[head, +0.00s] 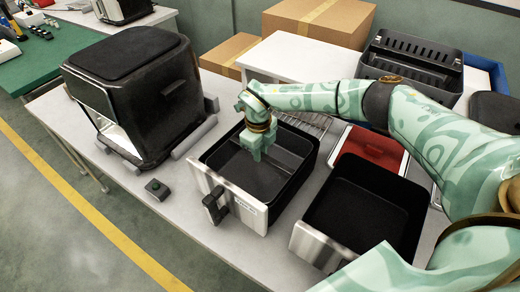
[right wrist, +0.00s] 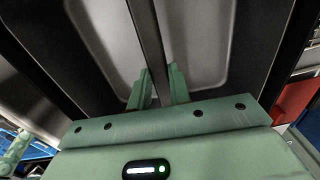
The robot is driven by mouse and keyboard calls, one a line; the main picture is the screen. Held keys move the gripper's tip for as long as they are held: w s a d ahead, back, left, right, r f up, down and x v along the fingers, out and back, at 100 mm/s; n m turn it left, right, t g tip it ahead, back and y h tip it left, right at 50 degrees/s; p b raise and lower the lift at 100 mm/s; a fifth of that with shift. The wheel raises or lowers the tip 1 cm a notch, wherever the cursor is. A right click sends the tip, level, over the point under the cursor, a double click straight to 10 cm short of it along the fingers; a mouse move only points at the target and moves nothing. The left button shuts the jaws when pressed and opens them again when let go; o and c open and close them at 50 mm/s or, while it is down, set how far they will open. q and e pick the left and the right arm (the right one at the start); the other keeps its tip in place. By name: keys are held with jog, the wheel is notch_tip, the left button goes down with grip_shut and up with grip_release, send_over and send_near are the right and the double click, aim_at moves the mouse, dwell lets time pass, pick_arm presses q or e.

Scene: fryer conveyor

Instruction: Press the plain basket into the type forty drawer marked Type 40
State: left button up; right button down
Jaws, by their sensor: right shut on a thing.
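The drawer with a steel front and black handle (head: 217,206) stands on the bench at the centre; small marking on its front is too small to read. A plain black basket (head: 262,183) appears to sit inside it, though where its rim ends and the drawer begins is hard to tell. My right gripper (head: 256,152) reaches down inside the opening. In the right wrist view its fingers (right wrist: 159,88) are shut on a dark upright bar (right wrist: 148,35) between two grey panels, seemingly part of the basket. My left gripper is not in view.
A second black drawer (head: 365,208) stands close on the right, under my right arm. A black fryer housing (head: 135,85) is on the left, with a small button box (head: 157,189) before it. A red tray (head: 377,150), slotted black basket (head: 415,62) and cardboard boxes (head: 318,20) are behind.

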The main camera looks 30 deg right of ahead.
jog(key=shift+f+b, duration=0.3)
jog(key=shift+f, duration=0.25)
jog(key=c, duration=1.2)
grip_release()
notch_tip(320, 180, up, 16)
jog(key=p, duration=0.2)
jog(key=shift+a+r, duration=0.15)
jog(key=shift+a, duration=0.15)
jog(key=shift+p, duration=0.3)
